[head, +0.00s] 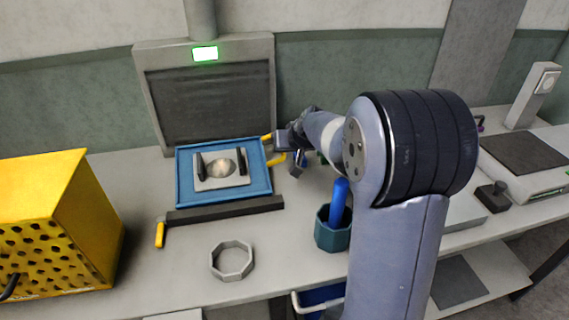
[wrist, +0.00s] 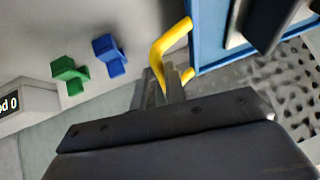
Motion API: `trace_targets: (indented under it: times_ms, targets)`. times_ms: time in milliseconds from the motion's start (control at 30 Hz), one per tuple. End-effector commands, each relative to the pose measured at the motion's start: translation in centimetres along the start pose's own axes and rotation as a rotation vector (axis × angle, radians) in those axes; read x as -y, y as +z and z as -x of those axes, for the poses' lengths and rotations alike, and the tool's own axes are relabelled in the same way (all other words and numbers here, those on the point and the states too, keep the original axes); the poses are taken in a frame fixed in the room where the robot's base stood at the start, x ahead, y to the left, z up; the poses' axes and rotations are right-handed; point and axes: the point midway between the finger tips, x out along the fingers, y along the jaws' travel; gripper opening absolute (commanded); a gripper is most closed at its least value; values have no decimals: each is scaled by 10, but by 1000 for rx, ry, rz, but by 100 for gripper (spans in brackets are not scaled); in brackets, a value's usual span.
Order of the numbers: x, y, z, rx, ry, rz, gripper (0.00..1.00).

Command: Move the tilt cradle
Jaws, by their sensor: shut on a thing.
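A blue square frame (head: 180,190), which looks to be the tilt cradle, sits on the bench in front of a grey hood. A pale plate with a round shiny disc (head: 222,168) and two dark upright pieces lies on it. A yellow handle (head: 277,159) sticks out from its right side. My gripper (head: 283,143) reaches in from the right and is shut on this handle. In the wrist view the gripper's fingers (wrist: 168,84) close around the yellow handle (wrist: 172,40), with the blue frame's edge (wrist: 208,40) beside it. The fingertips are partly hidden in the head view.
A grey hood (head: 208,105) with a lit green display stands behind. A dark bar (head: 225,209) with a yellow grip lies in front. A yellow perforated box (head: 50,220) is left, a pale ring (head: 232,261) front, a teal cup (head: 333,238) right. Green (wrist: 70,75) and blue (wrist: 110,55) blocks are nearby.

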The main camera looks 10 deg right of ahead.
Motion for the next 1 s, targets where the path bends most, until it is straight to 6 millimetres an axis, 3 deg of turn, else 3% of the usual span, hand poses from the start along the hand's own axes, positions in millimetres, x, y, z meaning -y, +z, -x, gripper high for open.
trace_targets:
  times_ms: [400,1000]
  targets:
    - [2,2,15,-135,-6,23,0]
    - [4,0,24,-174,-10,30,0]
